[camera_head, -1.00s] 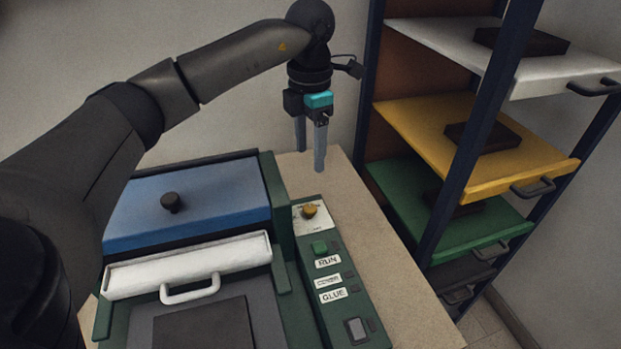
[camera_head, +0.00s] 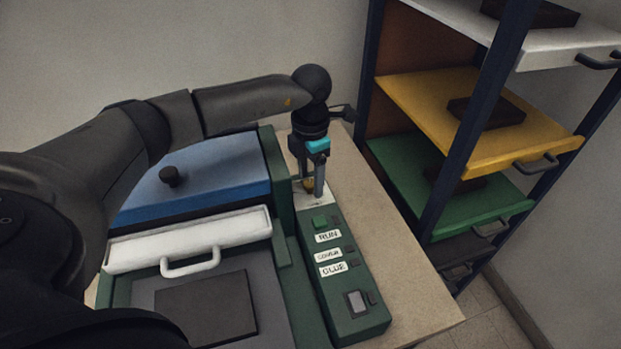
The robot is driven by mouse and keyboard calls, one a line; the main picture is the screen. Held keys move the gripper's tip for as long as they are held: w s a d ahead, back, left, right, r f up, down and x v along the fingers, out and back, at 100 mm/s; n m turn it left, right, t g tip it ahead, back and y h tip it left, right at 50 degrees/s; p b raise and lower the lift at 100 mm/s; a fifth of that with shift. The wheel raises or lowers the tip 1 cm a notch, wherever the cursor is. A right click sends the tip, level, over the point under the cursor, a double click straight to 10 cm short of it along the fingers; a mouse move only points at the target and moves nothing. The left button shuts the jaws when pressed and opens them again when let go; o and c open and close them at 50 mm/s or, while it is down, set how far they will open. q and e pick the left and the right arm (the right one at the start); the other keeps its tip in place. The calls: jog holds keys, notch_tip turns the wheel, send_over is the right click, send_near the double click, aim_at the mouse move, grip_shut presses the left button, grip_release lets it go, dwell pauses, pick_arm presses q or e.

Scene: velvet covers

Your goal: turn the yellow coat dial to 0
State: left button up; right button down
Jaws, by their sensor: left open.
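The yellow coat dial (camera_head: 308,186) sits at the far end of the green control panel (camera_head: 345,277), on a pale plate (camera_head: 318,201). Most of it is hidden behind my left gripper (camera_head: 311,190), so its setting cannot be read. The left gripper is open and points down, with its fingertips at the dial and one finger on each side as seen here. Whether the fingers touch the dial cannot be told. My right gripper is not in view.
The panel has a green RUN button (camera_head: 319,222) and a small screen (camera_head: 356,302). Left of it is a machine with a blue lid (camera_head: 215,180) and white handled bar (camera_head: 190,240). A rack with white, yellow (camera_head: 480,120) and green shelves stands right. Bare tabletop (camera_head: 385,245) lies between.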

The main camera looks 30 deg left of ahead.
pick_arm(q)
jog(key=shift+f, duration=0.4)
jog(key=shift+c, duration=0.3)
grip_shut()
